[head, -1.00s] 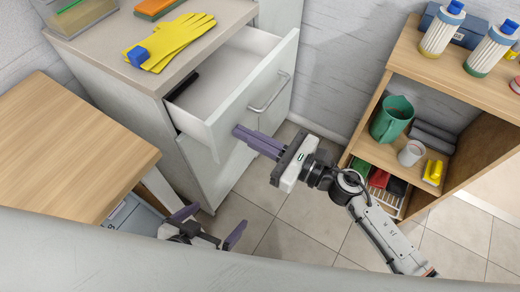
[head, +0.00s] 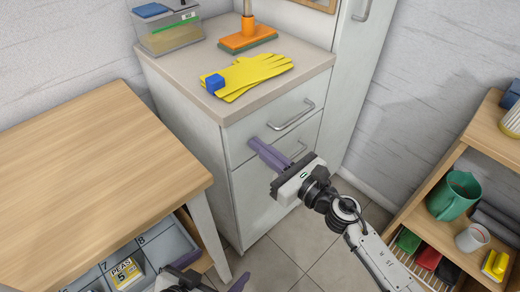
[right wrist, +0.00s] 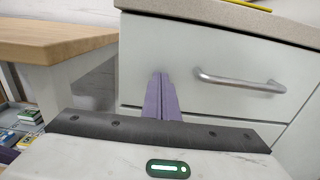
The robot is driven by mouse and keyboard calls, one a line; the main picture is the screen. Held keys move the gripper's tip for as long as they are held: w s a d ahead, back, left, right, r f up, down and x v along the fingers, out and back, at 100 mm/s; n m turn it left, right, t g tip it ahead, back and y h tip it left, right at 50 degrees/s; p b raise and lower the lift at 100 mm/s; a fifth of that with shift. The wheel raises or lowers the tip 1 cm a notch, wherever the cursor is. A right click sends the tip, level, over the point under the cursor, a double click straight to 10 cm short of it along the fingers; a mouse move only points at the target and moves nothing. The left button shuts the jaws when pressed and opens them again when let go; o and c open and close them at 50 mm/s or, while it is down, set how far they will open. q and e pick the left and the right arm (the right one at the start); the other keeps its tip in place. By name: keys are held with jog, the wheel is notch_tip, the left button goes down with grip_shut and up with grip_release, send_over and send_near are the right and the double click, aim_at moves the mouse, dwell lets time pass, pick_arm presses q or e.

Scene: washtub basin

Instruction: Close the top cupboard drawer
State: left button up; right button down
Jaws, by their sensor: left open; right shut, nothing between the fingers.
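The top cupboard drawer (head: 271,120) has a pale front with a metal bar handle (head: 292,114). In the head view its front looks flush with the cupboard body (head: 184,125). The right wrist view shows the same drawer front (right wrist: 215,52) and handle (right wrist: 240,81) close up. My right gripper (head: 253,142) is shut and empty, its purple fingers at the lower left part of the drawer front; I cannot tell whether they touch it. In the right wrist view its fingertips (right wrist: 161,76) lie left of the handle. My left gripper (head: 212,272) is open and empty, low in the head view.
A wooden table (head: 90,165) stands left, an open shelf (head: 470,180) right. Tiled floor (head: 305,245) lies between.

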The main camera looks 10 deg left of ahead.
jog(key=shift+w+a+r, duration=0.1)
jog(key=shift+a+r, duration=0.15)
jog(key=shift+r, duration=0.1)
jog(key=shift+d, duration=0.1)
jog(key=s+d+f+m+t+h+p, duration=0.15)
jog(key=s+d+m+h, duration=0.3)
jog(key=d+m, duration=0.65)
jog(key=s+d+f+m+t+h+p, duration=0.1)
jog(key=s+d+m+t+h+p, duration=0.3)
jog(key=d+m, duration=0.7)
pick_arm(q)
notch_tip(320, 180, up, 6)
jog(key=p, duration=0.2)
jog(key=shift+s+f+p, duration=0.1)
jog(key=shift+p, duration=0.2)
pick_arm(e)
jog(key=s+d+f+m+g+h, duration=0.1)
jog(key=s+f+m+g+h, duration=0.1)
jog(key=s+f+m, duration=0.3)
jog(key=s+d+f+m+g+h, duration=0.1)
jog(key=s+f+m+g, duration=0.4)
jog(key=s+m, duration=0.6)
jog(key=d+f+m, duration=0.1)
jog(key=m, duration=0.5)
jog(key=shift+s+d+f+m+h, duration=0.2)
jog(key=shift+s+m+h, duration=0.1)
jog(key=shift+h, duration=0.05)
jog(key=shift+g, duration=0.25)
